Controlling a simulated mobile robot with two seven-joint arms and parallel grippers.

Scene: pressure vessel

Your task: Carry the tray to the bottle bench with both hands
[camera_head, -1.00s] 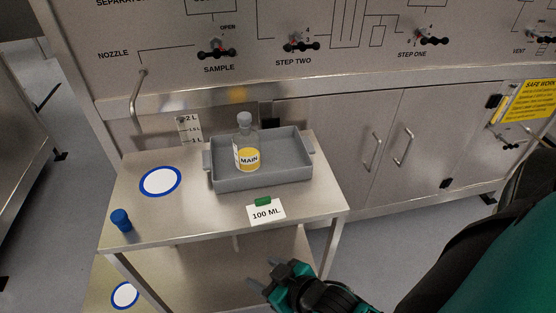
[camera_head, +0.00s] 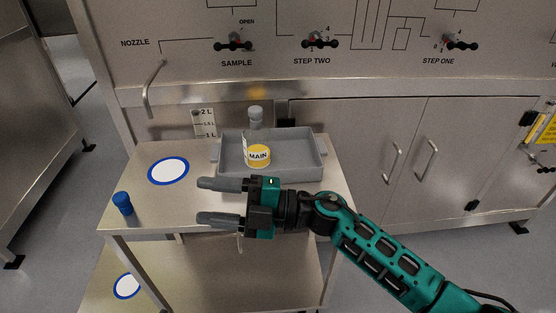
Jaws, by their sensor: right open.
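The grey tray (camera_head: 300,160) lies on the steel bench top toward its back right, with a small handle at each end. A clear bottle (camera_head: 255,118) with a grey cap and yellow contents, labelled MAIN, stands in the tray's left part. My right gripper (camera_head: 208,202) is open and empty, its fingers pointing left. In the picture it is in front of the tray's near side, over the bench's front part, apart from the tray. My left gripper is not in view.
A white disc with a blue rim (camera_head: 168,171) lies left of the tray. A blue cap (camera_head: 122,203) stands at the bench's front left corner. A cabinet panel with valves (camera_head: 320,40) rises behind. A lower shelf (camera_head: 210,275) is under the bench top.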

